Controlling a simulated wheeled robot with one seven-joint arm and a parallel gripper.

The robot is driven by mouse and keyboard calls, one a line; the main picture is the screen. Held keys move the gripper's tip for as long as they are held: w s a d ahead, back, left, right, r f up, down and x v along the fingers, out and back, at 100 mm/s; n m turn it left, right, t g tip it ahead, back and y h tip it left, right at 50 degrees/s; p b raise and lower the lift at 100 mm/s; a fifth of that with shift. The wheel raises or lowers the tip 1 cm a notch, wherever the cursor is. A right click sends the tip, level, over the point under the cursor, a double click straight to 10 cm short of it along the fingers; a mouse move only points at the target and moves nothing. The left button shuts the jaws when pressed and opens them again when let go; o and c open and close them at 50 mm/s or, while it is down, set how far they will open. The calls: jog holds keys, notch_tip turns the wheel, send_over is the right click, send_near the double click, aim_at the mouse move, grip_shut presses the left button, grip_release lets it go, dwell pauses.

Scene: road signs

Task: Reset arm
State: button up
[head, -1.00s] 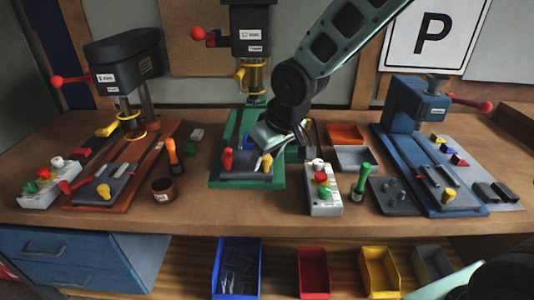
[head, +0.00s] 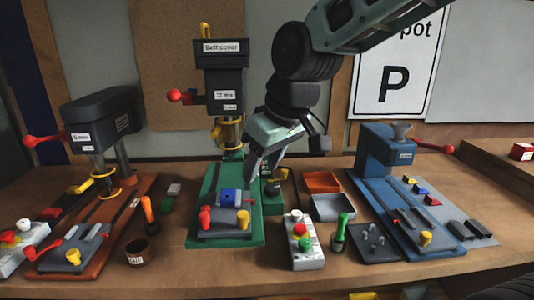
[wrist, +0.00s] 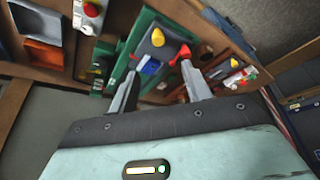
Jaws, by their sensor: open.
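My gripper (head: 262,170) hangs above the green drill press in the middle of the bench in the head view. In the wrist view my gripper (wrist: 160,95) has its two fingers spread apart with nothing between them. Beyond the fingertips lies the green press base (wrist: 125,62) with a blue block (wrist: 149,66), a yellow knob (wrist: 157,38) and a red knob.
An orange-based press (head: 100,125) stands left and a blue press (head: 385,155) right. A white button box (head: 303,242), a green-handled tool (head: 341,230), an orange tray (head: 322,181) and a grey tray (head: 334,207) lie between. A brown cup (head: 138,251) stands left.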

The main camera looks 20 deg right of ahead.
jog(key=shift+v, duration=1)
jog(key=s+a+f+n+g, duration=0.1)
jog(key=s+a+f+g, duration=0.1)
jog(key=s+f, duration=0.4)
jog(key=s+a+f+n+g+h, duration=0.1)
jog(key=s+f, duration=0.6)
jog(key=s, duration=0.7)
jog(key=shift+a+g, duration=0.5)
jog(key=shift+a, duration=0.05)
jog(key=shift+w, duration=0.1)
jog(key=shift+c, duration=0.4)
